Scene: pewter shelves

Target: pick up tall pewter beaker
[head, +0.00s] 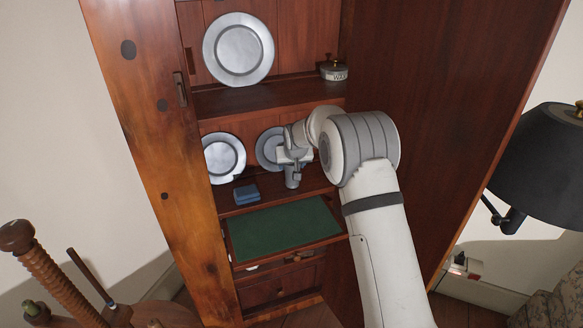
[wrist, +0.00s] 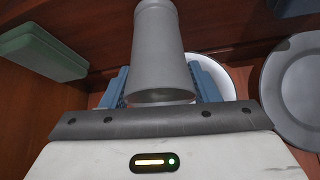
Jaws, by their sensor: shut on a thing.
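The tall pewter beaker (wrist: 160,45) is a plain grey cylinder with a flared end, seen close in the wrist view. My gripper (wrist: 161,82) has its blue fingers on both sides of it and is shut on it. In the head view the beaker (head: 292,179) shows just below my gripper (head: 291,160), over the middle shelf. It looks roughly upright there. I cannot tell whether its base touches the shelf. My gripper hides part of the beaker in the head view.
Two pewter plates (head: 224,157) (head: 268,148) lean at the back of the middle shelf. A small blue box (head: 246,194) lies to the left. The shelf above holds a large plate (head: 239,49) and a lidded pot (head: 334,70). A green panel (head: 283,228) lies below.

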